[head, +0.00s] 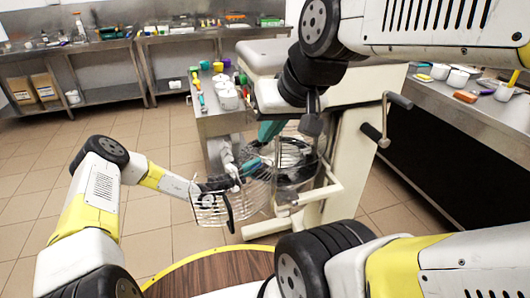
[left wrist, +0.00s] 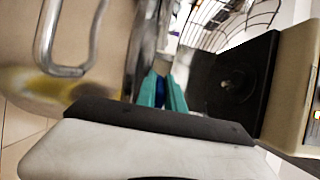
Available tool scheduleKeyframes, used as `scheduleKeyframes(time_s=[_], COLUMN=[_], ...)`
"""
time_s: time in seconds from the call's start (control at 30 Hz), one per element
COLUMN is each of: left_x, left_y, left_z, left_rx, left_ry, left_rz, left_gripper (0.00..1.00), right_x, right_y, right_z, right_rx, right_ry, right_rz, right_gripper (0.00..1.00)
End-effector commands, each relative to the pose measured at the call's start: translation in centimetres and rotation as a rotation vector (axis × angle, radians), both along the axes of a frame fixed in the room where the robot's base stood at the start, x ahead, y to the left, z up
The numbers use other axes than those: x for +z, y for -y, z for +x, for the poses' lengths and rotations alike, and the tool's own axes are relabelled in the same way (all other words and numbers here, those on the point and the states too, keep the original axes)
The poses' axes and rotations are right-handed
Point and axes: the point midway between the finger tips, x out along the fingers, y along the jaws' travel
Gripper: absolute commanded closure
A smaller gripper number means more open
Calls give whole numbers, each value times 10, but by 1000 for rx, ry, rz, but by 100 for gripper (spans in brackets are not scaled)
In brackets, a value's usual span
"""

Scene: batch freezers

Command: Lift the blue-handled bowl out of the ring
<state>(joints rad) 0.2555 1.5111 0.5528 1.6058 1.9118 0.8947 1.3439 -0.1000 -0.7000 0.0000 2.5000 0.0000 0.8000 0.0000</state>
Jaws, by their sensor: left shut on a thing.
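The metal bowl (left wrist: 115,45) fills the left of the left wrist view, with a bare metal loop handle (left wrist: 45,45) on its side. My left gripper (left wrist: 161,88) has teal fingers, shut on a small blue piece that looks like the bowl's blue handle (left wrist: 159,92). In the head view my left gripper (head: 252,163) reaches in from the left to the wire frame and bowl area. My right gripper (head: 270,130) shows as a teal part above it, largely covered by its dark wrist; its opening cannot be told. The ring is hard to make out among the wires.
The cream machine (head: 345,165) stands right of the bowl, with a crank lever (head: 388,115) on its side. A wire cage (head: 225,208) is in front of it. A steel counter (head: 460,95) with cups stands right. Tiled floor on the left is free.

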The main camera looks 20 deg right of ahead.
Motion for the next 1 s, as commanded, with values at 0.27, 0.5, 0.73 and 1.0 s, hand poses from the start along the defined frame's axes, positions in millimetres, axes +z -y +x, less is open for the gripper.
scheduleKeyframes(time_s=[0.27, 0.5, 0.73, 1.0], left_x=[0, 0, 2, 15], left_y=[0, 0, 0, 0], left_z=[0, 0, 0, 1], left_rx=[0, 0, 0, 0], left_ry=[0, 0, 2, 5], left_rz=[1, 1, -4, -4], left_gripper=[100, 100, 100, 100], right_x=[0, 0, 0, 0], right_y=[0, 0, 0, 0], right_z=[0, 0, 0, 0], right_rx=[0, 0, 0, 0], right_ry=[0, 0, 0, 0], right_rz=[0, 0, 0, 0], right_gripper=[100, 100, 100, 100])
